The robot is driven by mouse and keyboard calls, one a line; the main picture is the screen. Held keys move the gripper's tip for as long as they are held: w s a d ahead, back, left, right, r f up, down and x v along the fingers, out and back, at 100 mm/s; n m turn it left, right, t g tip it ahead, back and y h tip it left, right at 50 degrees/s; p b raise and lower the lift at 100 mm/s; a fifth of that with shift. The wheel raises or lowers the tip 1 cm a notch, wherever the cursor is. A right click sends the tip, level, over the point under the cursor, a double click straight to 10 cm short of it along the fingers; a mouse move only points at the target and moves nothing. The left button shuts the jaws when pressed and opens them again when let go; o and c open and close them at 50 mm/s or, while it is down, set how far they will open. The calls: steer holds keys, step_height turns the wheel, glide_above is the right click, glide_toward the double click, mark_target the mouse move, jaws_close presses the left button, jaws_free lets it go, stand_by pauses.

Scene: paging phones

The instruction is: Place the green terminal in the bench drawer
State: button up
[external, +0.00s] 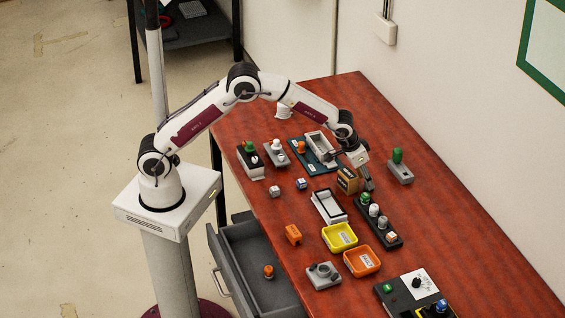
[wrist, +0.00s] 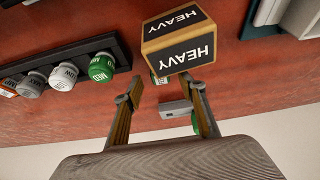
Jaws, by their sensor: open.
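A green upright piece (external: 397,156) stands on a small grey base (external: 401,173) at the back right of the table; I take it for the green terminal. In the wrist view the grey base (wrist: 176,110) shows between my fingers, and the green (wrist: 195,124) is mostly hidden behind the right finger. My gripper (external: 354,170) is open and empty, left of the green piece and apart from it. The bench drawer (external: 236,231) is pulled out at the table's left side, with a small orange piece (external: 268,272) inside.
A HEAVY box (external: 348,180) stands close beside my gripper; it also shows in the wrist view (wrist: 178,38). A dark rack (external: 391,243) with several capped pieces is nearby. Yellow (external: 327,231) and orange (external: 349,267) trays stand farther forward. The table's right side is mostly clear.

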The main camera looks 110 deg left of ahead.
steer(key=shift+x, duration=1.35)
steer(key=c, duration=1.1)
steer(key=shift+c, duration=0.2)
steer(key=shift+r, duration=0.1)
step_height(320, 180, up, 10)
